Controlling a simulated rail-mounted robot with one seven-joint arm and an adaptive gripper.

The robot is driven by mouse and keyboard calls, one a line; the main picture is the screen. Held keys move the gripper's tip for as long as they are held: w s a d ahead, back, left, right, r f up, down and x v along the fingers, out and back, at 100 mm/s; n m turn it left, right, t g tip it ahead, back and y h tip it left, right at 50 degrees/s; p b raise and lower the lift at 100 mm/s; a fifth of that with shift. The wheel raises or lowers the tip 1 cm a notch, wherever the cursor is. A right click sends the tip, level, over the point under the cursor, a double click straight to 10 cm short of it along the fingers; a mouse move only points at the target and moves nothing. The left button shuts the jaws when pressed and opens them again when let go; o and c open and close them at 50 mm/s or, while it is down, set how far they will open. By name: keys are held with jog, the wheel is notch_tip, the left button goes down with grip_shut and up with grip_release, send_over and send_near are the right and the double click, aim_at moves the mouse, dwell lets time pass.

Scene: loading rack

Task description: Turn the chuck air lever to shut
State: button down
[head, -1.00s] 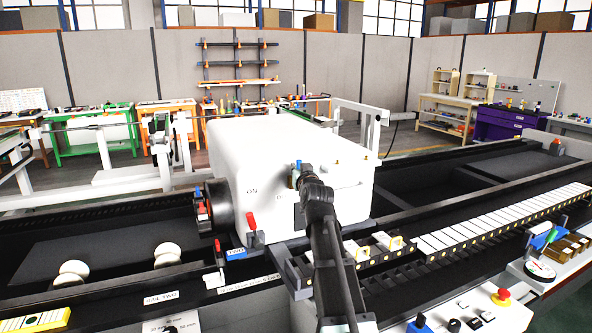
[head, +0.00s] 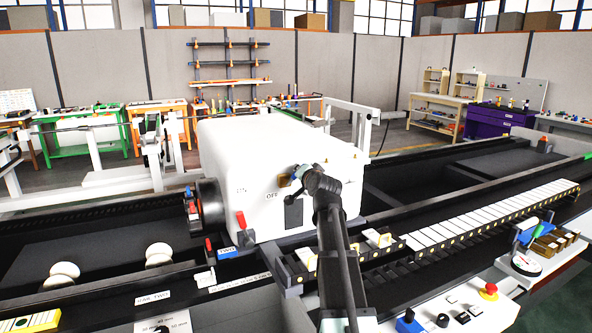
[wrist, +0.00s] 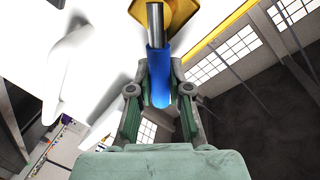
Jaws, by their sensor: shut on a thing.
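The chuck air lever has a blue grip (wrist: 158,62) on a steel rod, which joins an amber plate (wrist: 178,14) on the white housing in the wrist view. My gripper (wrist: 161,88) is shut on the blue grip, one finger on each side. In the head view my gripper (head: 302,174) is at the front face of the white housing (head: 262,160). The amber plate (head: 284,181) shows just left of it, and my gripper mostly hides the lever there. An OFF label (head: 272,196) is left of and below the gripper; a fainter label, seemingly ON, is farther left.
A red-handled lever (head: 241,220) stands at the housing's lower left corner, with another red handle (head: 208,246) nearby. A rack of pale bars (head: 480,220) runs to the right. A control panel with a red button (head: 489,290) is at the front right.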

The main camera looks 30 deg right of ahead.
jog(key=shift+d+f+m+y, duration=0.3)
jog(key=shift+f+m, duration=0.3)
jog(key=shift+m, duration=0.55)
jog(key=shift+d+f+m+y, duration=0.2)
jog(key=shift+f+m+y, duration=0.15)
jog(key=shift+f+m, duration=0.55)
jog(key=shift+d+f+m+y, duration=0.25)
jog(key=shift+f+m+y, duration=0.1)
jog(key=shift+m, duration=1)
jog(key=c, duration=1.1)
grip_release()
jog(key=shift+f, duration=0.1)
jog(key=shift+s, duration=0.1)
jog(key=v, duration=1.2)
jog(key=shift+d+r, duration=0.1)
jog(key=shift+r, duration=0.1)
